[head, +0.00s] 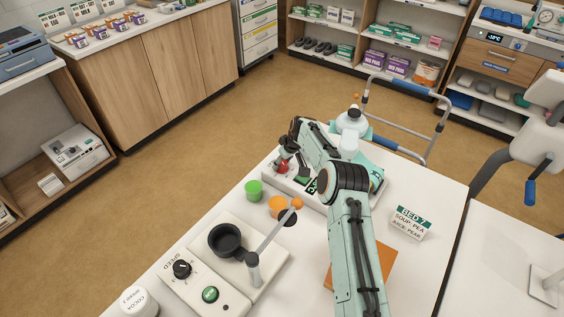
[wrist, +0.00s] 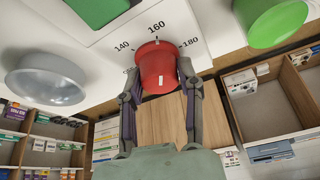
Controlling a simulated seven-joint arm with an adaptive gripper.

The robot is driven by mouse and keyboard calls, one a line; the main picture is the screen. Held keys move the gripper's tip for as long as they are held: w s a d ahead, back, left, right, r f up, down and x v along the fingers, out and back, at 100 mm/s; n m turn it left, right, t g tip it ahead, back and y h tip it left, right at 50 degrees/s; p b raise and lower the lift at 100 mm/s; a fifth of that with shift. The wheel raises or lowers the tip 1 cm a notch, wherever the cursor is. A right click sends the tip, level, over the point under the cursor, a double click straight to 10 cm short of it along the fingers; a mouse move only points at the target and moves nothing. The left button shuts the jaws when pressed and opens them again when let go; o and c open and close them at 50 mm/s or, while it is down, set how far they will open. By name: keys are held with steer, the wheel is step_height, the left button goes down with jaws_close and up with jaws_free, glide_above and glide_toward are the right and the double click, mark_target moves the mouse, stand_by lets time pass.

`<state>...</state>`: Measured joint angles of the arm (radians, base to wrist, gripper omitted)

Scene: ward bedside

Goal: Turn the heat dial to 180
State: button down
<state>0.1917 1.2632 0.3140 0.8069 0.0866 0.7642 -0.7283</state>
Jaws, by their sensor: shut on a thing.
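The heat dial is a red knob (head: 282,167) on a white panel (head: 272,180) in the head view. In the wrist view the red knob (wrist: 158,68) fills the middle, with the printed numbers 140, 160 and 180 around its far side. My gripper (wrist: 160,82) is shut on the knob, one finger on each side. In the head view my gripper (head: 288,154) comes down over the knob and partly hides it. A small pale mark shows at the knob's edge near 160, and another on its face; I cannot tell which is the pointer.
A green cup (head: 254,190) and an orange cup (head: 278,207) stand close to the panel. A device with a black ring (head: 226,239) and a speed dial (head: 182,269) sits at the front left. A walker (head: 405,115) is behind.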

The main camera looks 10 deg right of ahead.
steer(key=m+h, duration=0.2)
steer(key=m, duration=0.4)
steer(key=m+h, duration=0.2)
steer(key=m, duration=0.3)
steer(key=shift+m, duration=0.4)
stand_by(0.3)
steer(key=c, duration=0.7)
jaws_free()
steer(key=v, duration=1.2)
steer(key=shift+a, duration=0.25)
